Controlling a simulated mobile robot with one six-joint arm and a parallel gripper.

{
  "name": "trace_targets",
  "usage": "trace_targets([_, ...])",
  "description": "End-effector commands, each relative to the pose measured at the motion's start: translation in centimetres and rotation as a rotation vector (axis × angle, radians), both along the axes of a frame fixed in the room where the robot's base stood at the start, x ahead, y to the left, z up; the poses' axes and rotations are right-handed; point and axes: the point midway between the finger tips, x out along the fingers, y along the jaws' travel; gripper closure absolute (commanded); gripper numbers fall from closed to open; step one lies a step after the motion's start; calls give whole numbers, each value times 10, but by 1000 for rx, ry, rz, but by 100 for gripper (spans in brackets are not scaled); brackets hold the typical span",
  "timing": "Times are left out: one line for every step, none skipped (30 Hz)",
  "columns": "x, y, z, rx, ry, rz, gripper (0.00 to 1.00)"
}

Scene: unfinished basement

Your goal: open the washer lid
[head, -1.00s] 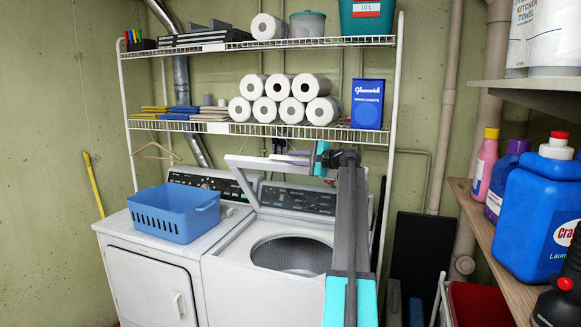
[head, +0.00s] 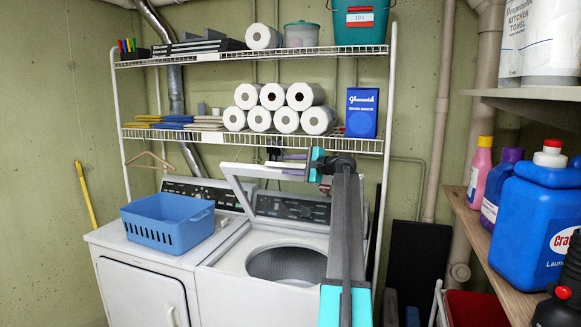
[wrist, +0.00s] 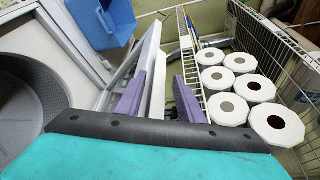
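The washer (head: 262,300) is the white machine on the right of the pair, its round tub opening (head: 287,263) uncovered. Its white lid (head: 236,188) stands raised at the back, tilted up in front of the control panel (head: 292,208). My gripper (head: 290,163) is at the lid's upper edge. In the wrist view my gripper (wrist: 160,98) has its two purple fingers apart, with a white strip of the lid (wrist: 158,80) showing between them and the left finger overlapping the lid. I cannot tell whether either finger touches it.
A blue basket (head: 165,222) sits on the neighbouring white machine (head: 110,238). A wire shelf (head: 255,140) with paper rolls and a blue box (head: 361,112) hangs close behind my gripper. A wooden shelf (head: 492,250) with detergent bottles stands at the right.

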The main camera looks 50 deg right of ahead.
Motion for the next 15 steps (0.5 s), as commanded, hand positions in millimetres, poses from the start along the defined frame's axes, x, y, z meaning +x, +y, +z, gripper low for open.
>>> trace_targets([-1,0,0,0,0,0,66])
trace_targets([-1,0,0,0,0,-1,66])
trace_targets([-3,0,0,-1,0,-1,66])
trace_targets([-4,0,0,-1,0,-1,66])
trace_targets([-6,-1,0,-1,0,-1,66])
trace_targets([-8,-1,0,-1,0,-2,66])
trace_targets([-11,-1,0,-1,0,-2,66])
trace_targets([-13,-1,1,-1,0,-2,66])
trace_targets([-17,-1,1,-1,0,-2,66])
trace_targets([-21,-1,1,-2,0,-2,66])
trace_targets([-25,-1,2,-2,0,-2,66])
trace_targets([-30,-1,2,-2,0,-2,66])
trace_targets([-35,-2,3,-2,0,-2,66])
trace_targets([-39,-2,3,-1,0,-3,66])
trace_targets([-45,-2,4,-1,0,-3,66])
